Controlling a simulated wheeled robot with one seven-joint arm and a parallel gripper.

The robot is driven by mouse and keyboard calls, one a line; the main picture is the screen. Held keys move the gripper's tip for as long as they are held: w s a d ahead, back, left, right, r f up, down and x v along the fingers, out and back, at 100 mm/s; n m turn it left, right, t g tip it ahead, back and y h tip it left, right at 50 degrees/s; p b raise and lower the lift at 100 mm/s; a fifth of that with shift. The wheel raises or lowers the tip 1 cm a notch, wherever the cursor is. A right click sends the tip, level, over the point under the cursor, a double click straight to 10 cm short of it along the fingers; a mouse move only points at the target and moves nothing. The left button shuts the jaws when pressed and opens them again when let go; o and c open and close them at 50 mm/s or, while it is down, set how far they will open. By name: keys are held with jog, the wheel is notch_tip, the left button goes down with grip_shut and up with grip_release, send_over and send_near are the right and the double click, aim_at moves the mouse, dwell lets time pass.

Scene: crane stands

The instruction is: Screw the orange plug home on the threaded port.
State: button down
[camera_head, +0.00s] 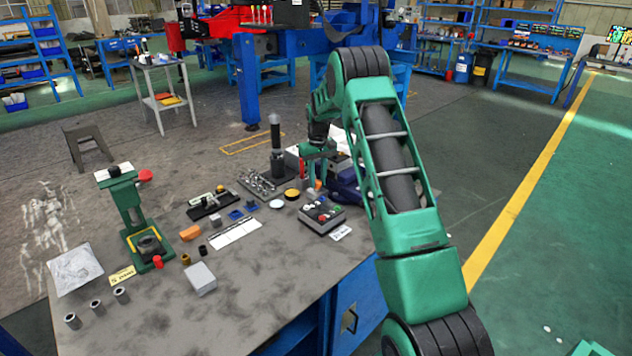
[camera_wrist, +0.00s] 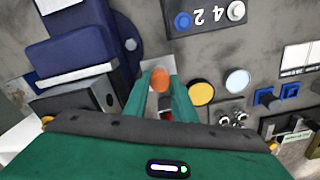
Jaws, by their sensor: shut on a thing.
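The orange plug (camera_wrist: 160,79) sits between the two green fingertips of my gripper (camera_wrist: 160,88) in the wrist view. The fingers are shut on it. In the head view the plug (camera_head: 318,184) is a small orange spot just below my gripper (camera_head: 313,174), low over the far right part of the workbench. A pale grey surface (camera_wrist: 154,66) shows right behind the plug in the wrist view. The threaded port cannot be made out; the plug and fingers hide what lies under them, so I cannot tell whether the plug touches it.
A dark blue machine (camera_wrist: 72,45) stands close beside my fingers. A grey button box (camera_head: 322,217), a yellow disc (camera_head: 292,194) and a white disc (camera_head: 276,204) lie near. A black post (camera_head: 277,150) stands behind left. The green press (camera_head: 130,212) is far left.

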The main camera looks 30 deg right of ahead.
jog(key=shift+m, duration=1.2)
jog(key=shift+m, duration=0.8)
jog(key=c, duration=1.9)
grip_release()
jog(key=shift+m, duration=0.6)
jog(key=o, duration=0.5)
jog(key=shift+r, duration=2.5)
